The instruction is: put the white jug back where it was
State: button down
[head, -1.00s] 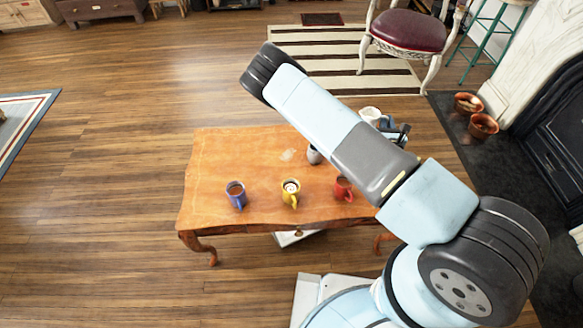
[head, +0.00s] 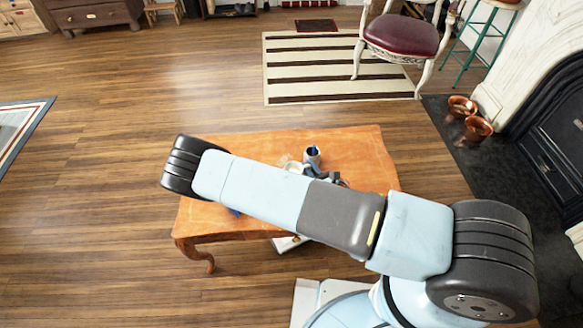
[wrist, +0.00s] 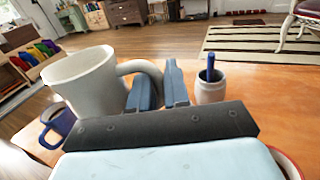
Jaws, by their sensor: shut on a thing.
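The white jug (wrist: 85,85) is large at the left of the wrist view, upright, with its handle towards my gripper (wrist: 160,84). My gripper is shut on that handle. In the head view only a small pale part of the jug (head: 293,167) shows behind my arm, over the middle of the wooden table (head: 355,148). My gripper (head: 322,174) is partly hidden there too. I cannot tell whether the jug's base touches the table.
A grey-white pot with a blue item in it (wrist: 211,90) stands on the table right of my gripper; it also shows in the head view (head: 312,156). A blue mug (wrist: 58,122) is beside the jug. A red rim (wrist: 288,163) shows at bottom right.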

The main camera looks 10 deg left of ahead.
jog(key=w+a+f, duration=0.1)
jog(key=w+f, duration=0.2)
jog(key=w+a+f, duration=0.2)
jog(key=w+f, duration=0.1)
jog(key=w+a+f, duration=0.2)
jog(key=w, duration=0.2)
jog(key=shift+w+a+f, duration=0.1)
jog(key=shift+a+f, duration=0.1)
jog(key=shift+f, duration=1.8)
jog(key=c, duration=1.1)
grip_release()
